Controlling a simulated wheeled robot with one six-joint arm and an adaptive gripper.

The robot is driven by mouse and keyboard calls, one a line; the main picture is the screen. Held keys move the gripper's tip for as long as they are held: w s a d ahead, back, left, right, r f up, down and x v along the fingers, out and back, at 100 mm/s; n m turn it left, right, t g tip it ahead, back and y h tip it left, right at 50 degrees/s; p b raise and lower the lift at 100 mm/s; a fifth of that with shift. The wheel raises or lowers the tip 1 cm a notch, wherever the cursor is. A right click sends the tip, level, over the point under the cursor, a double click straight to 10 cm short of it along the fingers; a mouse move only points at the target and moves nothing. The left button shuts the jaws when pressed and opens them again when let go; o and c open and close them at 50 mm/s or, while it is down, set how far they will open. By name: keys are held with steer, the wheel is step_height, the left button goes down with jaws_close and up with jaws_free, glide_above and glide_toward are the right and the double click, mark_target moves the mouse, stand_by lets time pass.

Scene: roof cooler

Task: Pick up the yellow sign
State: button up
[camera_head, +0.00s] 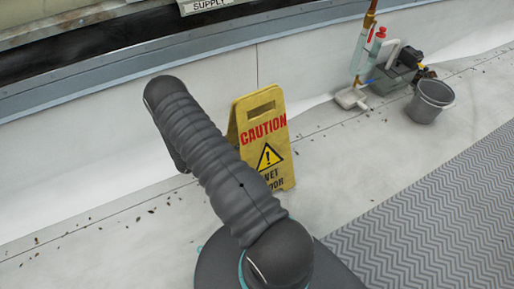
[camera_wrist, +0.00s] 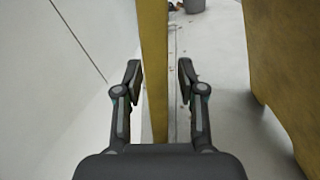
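The yellow caution sign (camera_head: 262,140) stands upright as an A-frame on the pale floor near the wall in the head view. My arm hides part of its left side and lower text. In the wrist view, one sign panel (camera_wrist: 153,70) runs edge-on between the two fingers of my gripper (camera_wrist: 159,82). The other panel (camera_wrist: 287,75) fills the right side, outside the right finger. The fingers are apart, with visible gaps on both sides of the panel. In the head view my gripper is hidden behind my arm.
A grey bucket (camera_head: 429,101) stands at the upper right, near a dark pump (camera_head: 395,70) and upright pipes (camera_head: 362,45). A grey chevron walkway mat (camera_head: 430,225) covers the lower right. The wall (camera_wrist: 60,70) is close on the left in the wrist view. Small debris lies on the floor.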

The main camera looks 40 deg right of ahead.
jaws_close()
steer(key=shift+r, duration=0.15)
